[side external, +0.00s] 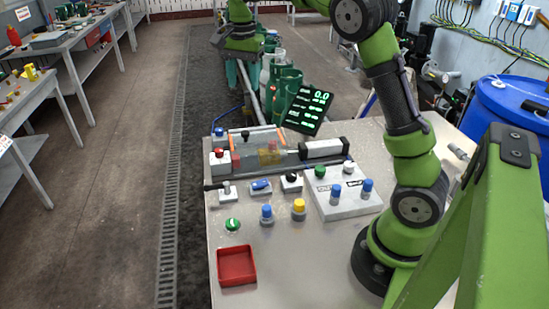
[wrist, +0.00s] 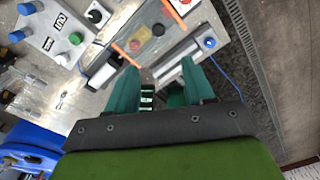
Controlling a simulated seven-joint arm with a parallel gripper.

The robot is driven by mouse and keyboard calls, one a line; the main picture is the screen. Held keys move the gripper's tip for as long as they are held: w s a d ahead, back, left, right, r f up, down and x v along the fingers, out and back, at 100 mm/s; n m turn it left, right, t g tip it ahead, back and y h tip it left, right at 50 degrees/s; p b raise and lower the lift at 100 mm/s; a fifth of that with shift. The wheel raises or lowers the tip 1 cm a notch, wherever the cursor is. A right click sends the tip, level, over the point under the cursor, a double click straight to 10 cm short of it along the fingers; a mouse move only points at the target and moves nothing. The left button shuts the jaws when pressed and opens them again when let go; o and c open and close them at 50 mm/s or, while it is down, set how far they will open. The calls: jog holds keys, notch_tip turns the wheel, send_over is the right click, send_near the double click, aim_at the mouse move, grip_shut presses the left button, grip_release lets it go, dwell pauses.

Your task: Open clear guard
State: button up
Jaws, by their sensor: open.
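The clear guard (side external: 258,142) is a see-through cover with an orange edge, over the conveyor unit at the back of the table. Yellow and red parts show through it. In the wrist view the guard (wrist: 133,42) is above and left of my fingers, its orange edge running diagonally. Whether it is fully closed I cannot tell. My gripper (wrist: 160,82) is open and empty, its two teal fingers apart and not touching the guard.
A dark display (side external: 309,108) stands behind the unit. A black-and-white cylinder (side external: 322,148) lies at its right. Several buttons, a lever (side external: 222,187) and a white plate with pegs (side external: 345,200) stand in front. A red tray (side external: 236,266) is nearest. Green bottles (side external: 284,88) stand beyond the table.

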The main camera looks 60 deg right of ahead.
aim_at(245, 132)
jog(key=f+m, duration=0.1)
jog(key=f, duration=0.3)
jog(key=f+m, duration=0.1)
jog(key=f, duration=0.9)
jog(key=shift+w+a+f+m, duration=0.15)
jog(key=shift+a+m, duration=0.05)
jog(key=shift+m, duration=0.2)
grip_shut()
